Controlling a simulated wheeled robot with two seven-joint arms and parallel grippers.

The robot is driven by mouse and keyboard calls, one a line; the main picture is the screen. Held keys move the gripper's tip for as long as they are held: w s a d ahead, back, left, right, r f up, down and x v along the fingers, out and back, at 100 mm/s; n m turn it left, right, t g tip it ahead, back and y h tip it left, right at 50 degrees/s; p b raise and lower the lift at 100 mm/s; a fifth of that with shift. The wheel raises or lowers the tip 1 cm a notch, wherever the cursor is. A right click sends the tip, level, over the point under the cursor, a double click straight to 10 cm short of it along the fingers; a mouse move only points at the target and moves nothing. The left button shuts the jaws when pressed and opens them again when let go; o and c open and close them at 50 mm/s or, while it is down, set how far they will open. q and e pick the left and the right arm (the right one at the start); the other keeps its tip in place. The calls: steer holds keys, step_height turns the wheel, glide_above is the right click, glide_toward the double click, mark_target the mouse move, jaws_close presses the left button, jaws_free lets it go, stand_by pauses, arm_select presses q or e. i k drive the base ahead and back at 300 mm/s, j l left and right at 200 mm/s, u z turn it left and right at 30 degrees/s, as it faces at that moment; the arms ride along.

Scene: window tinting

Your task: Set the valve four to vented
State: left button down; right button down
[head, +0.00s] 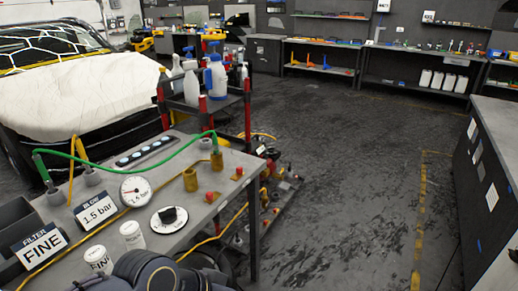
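A grey bench (225,222) stands at the lower left with air-line fittings on it. A round white dial with a black knob (169,215) lies near its front. Small red knobs (210,197) sit on brass plates, a second red one (239,171) farther back. More red and brass parts (265,195) show low beyond the bench. I cannot read which one is valve four or its setting. Neither gripper is visible; dark rounded shapes at the bottom look like my arm.
A pressure gauge (134,190), a "1.5 bar" sign (97,209), a "FILTER FINE" sign (40,250) and white cups (131,235) crowd the bench. A bottle cart (203,105) and covered car (75,95) stand behind. Open floor (345,180) lies right, before a dark cabinet (485,180).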

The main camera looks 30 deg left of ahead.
mark_target(238, 170)
steer(key=i+u, duration=0.45)
steer(key=i+l+u, duration=0.2)
steer(key=i+u, duration=0.2)
steer(key=i, duration=0.25)
steer(key=i+u, duration=0.9)
steer(key=k, duration=0.1)
